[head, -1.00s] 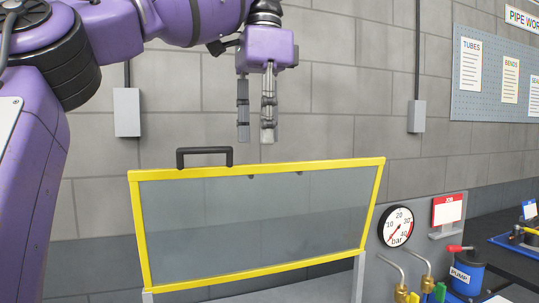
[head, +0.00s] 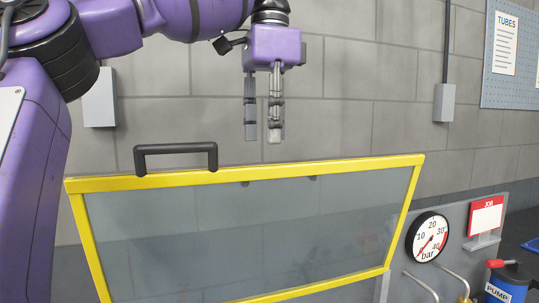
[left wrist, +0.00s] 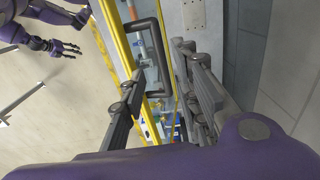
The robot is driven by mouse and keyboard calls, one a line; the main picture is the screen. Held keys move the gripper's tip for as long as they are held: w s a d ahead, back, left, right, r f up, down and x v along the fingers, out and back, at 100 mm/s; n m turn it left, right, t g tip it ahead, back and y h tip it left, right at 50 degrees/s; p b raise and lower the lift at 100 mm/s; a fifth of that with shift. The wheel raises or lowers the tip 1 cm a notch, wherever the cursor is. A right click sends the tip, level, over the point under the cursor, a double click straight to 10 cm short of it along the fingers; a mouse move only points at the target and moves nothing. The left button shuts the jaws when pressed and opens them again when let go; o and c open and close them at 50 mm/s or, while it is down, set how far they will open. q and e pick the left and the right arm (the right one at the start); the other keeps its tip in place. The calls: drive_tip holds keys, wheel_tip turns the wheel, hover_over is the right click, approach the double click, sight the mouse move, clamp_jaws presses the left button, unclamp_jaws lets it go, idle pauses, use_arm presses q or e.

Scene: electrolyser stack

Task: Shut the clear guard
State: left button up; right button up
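The clear guard (head: 250,232) is a see-through panel in a yellow frame. It stands raised, its top edge uppermost in the head view. Its black handle (head: 175,150) is on the top edge, left of the middle. My left gripper (head: 263,138) points down, open and empty, just above and right of the handle in the picture, not touching it. In the left wrist view the handle (left wrist: 155,60) shows beyond and between the open fingers (left wrist: 160,108). My right gripper (left wrist: 70,49) shows small at the upper left of that view, its fingers apart and empty.
A pressure gauge (head: 427,236), a red-topped job card (head: 487,216) and a blue pump (head: 507,287) are right of the guard. Bent metal pipes (head: 440,282) stand below the gauge. A block wall with grey boxes (head: 444,102) is behind. Air around my left gripper is clear.

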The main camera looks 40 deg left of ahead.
use_arm(q)
drive_tip(key=shift+f, duration=2.75)
drive_tip(key=shift+a, duration=0.1)
clamp_jaws()
